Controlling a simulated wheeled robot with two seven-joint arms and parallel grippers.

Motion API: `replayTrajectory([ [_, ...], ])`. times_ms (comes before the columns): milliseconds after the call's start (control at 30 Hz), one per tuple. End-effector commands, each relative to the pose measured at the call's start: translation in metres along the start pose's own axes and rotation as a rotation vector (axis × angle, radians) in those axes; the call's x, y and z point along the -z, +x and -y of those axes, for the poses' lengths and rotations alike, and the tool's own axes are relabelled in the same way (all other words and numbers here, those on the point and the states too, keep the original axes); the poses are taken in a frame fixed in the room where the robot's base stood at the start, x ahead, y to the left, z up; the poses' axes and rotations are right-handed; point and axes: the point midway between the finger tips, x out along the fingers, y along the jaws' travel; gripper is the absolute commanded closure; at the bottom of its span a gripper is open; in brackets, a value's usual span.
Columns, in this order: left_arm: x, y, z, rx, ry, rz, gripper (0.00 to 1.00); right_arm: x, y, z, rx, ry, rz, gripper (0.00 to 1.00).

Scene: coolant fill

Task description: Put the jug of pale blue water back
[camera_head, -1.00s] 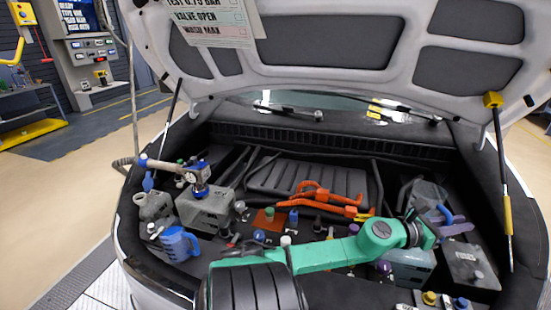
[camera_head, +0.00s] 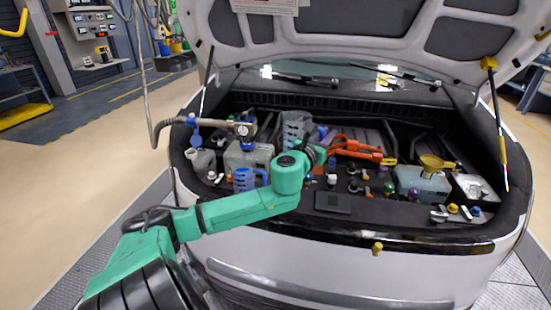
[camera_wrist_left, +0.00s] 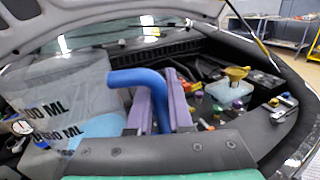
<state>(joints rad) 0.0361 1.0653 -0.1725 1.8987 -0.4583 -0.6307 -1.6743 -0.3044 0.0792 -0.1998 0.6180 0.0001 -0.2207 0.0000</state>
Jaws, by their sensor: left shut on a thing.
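The clear jug (camera_head: 297,124) with a blue handle is held in my left gripper (camera_head: 321,138) above the back of the engine bay. In the left wrist view the jug (camera_wrist_left: 72,92) fills the left side, with black ML markings and pale blue water (camera_wrist_left: 98,128) low inside. My left gripper's purple fingers (camera_wrist_left: 160,108) are shut around the blue handle (camera_wrist_left: 140,78). What lies directly under the jug is partly hidden by the arm. My right gripper is not in view.
A yellow funnel (camera_head: 432,164) stands in the pale tank (camera_head: 424,186) at the right. A blue cup (camera_head: 248,179) and a grey box (camera_head: 246,158) stand at the left. Orange cables (camera_head: 358,150) run behind my gripper. The raised hood (camera_head: 370,25) hangs overhead.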

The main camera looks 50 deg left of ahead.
Motion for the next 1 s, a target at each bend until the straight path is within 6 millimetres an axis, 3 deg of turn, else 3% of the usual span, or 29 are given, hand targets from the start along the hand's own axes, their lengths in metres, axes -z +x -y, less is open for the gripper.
replayTrajectory([
  [433,0.142,-0.001,0.004,-0.003,-0.005,-0.004,1.00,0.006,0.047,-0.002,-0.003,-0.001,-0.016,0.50],
  [767,0.196,-0.001,0.005,0.000,-0.004,-0.001,1.00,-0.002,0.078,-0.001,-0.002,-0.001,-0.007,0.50],
  [1000,0.194,-0.001,0.005,0.002,0.000,0.000,1.00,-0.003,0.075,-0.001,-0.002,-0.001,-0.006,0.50],
])
